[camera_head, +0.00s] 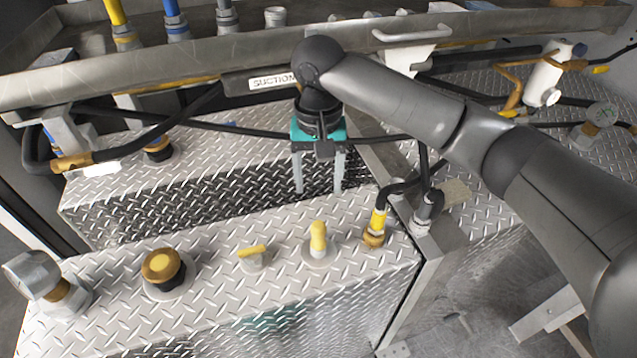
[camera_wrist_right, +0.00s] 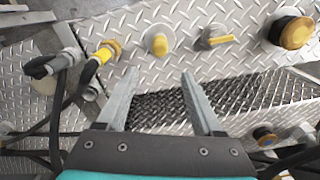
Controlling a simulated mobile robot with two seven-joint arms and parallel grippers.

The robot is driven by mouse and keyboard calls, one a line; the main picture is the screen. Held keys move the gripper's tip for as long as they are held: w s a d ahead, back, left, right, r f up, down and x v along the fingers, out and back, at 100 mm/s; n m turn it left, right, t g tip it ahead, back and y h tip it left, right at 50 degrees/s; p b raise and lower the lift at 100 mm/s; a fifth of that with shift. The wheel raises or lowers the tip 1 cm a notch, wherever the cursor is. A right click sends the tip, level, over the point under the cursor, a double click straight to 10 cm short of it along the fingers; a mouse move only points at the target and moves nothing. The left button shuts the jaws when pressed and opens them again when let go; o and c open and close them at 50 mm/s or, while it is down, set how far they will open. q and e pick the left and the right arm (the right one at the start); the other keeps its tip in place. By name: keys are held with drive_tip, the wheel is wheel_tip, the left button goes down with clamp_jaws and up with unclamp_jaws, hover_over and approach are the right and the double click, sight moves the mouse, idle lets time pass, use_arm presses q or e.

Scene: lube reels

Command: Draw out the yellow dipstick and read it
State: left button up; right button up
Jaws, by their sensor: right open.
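Two small yellow-topped fittings stand on the front diamond-plate tank top (camera_head: 210,285): a flat yellow handle on a grey base (camera_head: 251,252) and an upright yellow knob (camera_head: 318,238) to its right. I cannot tell for certain which is the dipstick. In the right wrist view the yellow handle (camera_wrist_right: 220,40) and the round yellow knob (camera_wrist_right: 157,44) lie beyond the fingers, apart from them. My right gripper (camera_head: 318,188) is open and empty, pointing down behind the upright knob; its two fingers also show in the right wrist view (camera_wrist_right: 160,75). My left gripper is not in view.
A yellow-brown cap (camera_head: 162,268) and a grey fitting (camera_head: 45,285) stand left on the tank top. A hose with a yellow collar (camera_head: 377,225) rises at the right. A steel rail with a SUCTION label (camera_head: 272,82) runs behind my gripper.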

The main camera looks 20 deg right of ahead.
sight(319, 224)
wheel_tip(319, 224, down, 15)
drive_tip(key=shift+f+b, duration=0.1)
drive_tip(key=shift+b, duration=1.1)
clamp_jaws()
